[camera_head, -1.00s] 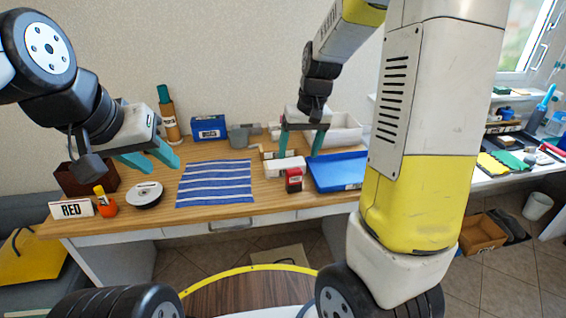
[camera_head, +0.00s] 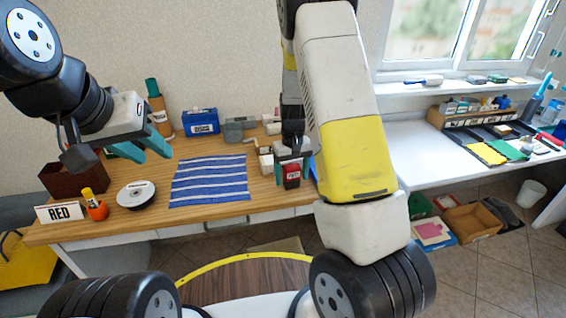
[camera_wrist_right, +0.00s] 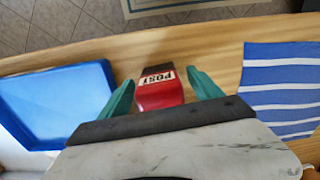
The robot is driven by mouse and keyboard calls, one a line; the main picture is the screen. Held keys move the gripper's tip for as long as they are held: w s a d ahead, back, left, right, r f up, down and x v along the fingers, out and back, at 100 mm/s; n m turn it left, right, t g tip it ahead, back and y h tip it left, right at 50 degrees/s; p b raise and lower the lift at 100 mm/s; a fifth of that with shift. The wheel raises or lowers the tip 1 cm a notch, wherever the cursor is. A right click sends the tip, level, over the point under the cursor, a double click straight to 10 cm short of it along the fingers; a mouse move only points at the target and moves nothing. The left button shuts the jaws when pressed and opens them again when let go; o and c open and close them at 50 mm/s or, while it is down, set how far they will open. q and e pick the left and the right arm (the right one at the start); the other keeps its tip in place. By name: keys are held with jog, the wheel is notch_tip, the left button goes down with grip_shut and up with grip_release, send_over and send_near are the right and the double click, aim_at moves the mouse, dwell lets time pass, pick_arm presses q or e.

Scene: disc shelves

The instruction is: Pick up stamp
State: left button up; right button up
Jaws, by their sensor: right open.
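The stamp is a small red block with a dark top part and a white POST label. In the right wrist view the stamp (camera_wrist_right: 160,90) stands between the two teal fingers of my right gripper (camera_wrist_right: 161,80), which are apart, with gaps on both sides. In the head view the stamp (camera_head: 291,177) is on the wooden desk (camera_head: 225,219), just below my right gripper (camera_head: 292,160). My left gripper (camera_head: 140,150) is open and empty above the desk's left part.
A striped blue cloth (camera_head: 210,181) lies left of the stamp. A blue tray (camera_wrist_right: 60,100) is on its other side, mostly hidden by my arm in the head view. A white-black disc item (camera_head: 136,195), an orange pot (camera_head: 97,210) and a RED sign (camera_head: 60,212) stand at left.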

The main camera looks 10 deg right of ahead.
jog(key=shift+f, duration=0.55)
jog(key=c, duration=1.5)
jog(key=shift+o, duration=0.2)
jog(key=shift+r, duration=0.45)
jog(key=r, duration=0.3)
jog(key=shift+s, duration=0.2)
jog(key=s+a+r, duration=0.1)
jog(key=s+a, duration=0.2)
jog(key=s, duration=1.2)
jog(key=shift+s, duration=0.2)
